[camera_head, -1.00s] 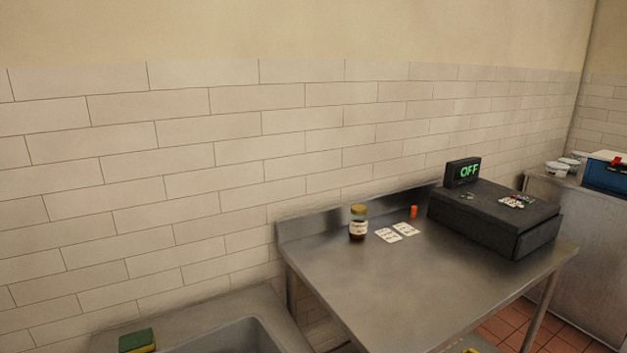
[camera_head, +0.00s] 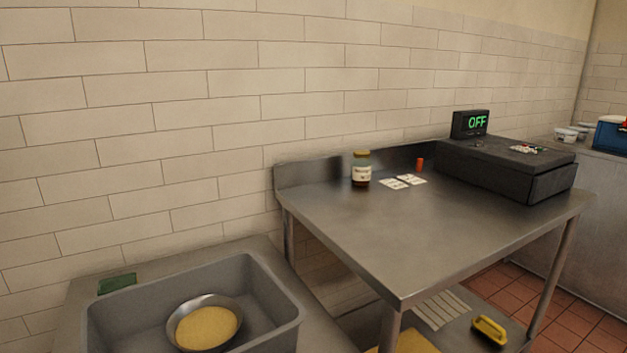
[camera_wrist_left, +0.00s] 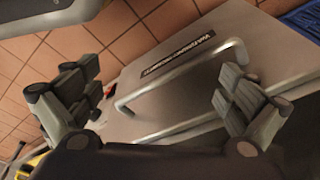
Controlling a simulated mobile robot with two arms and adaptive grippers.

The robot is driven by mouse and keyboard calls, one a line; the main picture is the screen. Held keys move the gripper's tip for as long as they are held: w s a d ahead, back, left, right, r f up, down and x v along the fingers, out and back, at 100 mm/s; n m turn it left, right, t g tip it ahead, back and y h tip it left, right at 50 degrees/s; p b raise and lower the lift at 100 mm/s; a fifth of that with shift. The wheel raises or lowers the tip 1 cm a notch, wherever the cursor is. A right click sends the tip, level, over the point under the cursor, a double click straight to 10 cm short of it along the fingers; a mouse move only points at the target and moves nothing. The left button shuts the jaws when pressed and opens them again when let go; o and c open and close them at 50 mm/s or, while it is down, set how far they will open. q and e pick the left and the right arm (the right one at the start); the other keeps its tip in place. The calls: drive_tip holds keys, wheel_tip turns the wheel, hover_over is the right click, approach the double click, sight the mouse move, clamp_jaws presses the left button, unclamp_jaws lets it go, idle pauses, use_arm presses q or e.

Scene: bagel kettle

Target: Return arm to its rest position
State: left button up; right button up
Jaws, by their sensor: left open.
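My left gripper (camera_wrist_left: 165,100) shows in the left wrist view, with its two fingers spread wide apart and nothing between them. Past the fingers is a metal front with a bar handle (camera_wrist_left: 190,88) and a dark label strip (camera_wrist_left: 177,54). The handle lies beyond the fingers, and I cannot tell how far off it is. Neither arm shows in the head view. My right gripper is in no view.
At the lower left, a grey basin (camera_head: 125,318) holds a round pan with yellow contents (camera_head: 207,327). Tiled floor (camera_head: 590,310) is at the right.

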use_arm(q)
drive_tip(key=s+a+f+p, duration=0.1)
drive_tip(key=s+f+p, duration=0.1)
drive_tip(key=s+p, duration=0.6)
drive_tip(key=s+a+f+g+p, duration=0.1)
drive_tip(key=s+a+f+p, duration=0.1)
drive_tip(key=s+p, duration=0.6)
drive_tip(key=shift+s+g+p, duration=0.3)
drive_tip(key=shift+s+p, duration=0.1)
drive_tip(key=shift+s, duration=0.8)
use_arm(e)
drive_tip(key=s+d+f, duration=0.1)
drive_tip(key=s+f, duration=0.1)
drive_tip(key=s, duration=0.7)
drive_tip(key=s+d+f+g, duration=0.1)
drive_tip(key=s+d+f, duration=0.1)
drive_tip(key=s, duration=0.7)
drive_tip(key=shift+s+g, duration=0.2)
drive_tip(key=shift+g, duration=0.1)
use_arm(q)
drive_tip(key=shift+a, duration=0.1)
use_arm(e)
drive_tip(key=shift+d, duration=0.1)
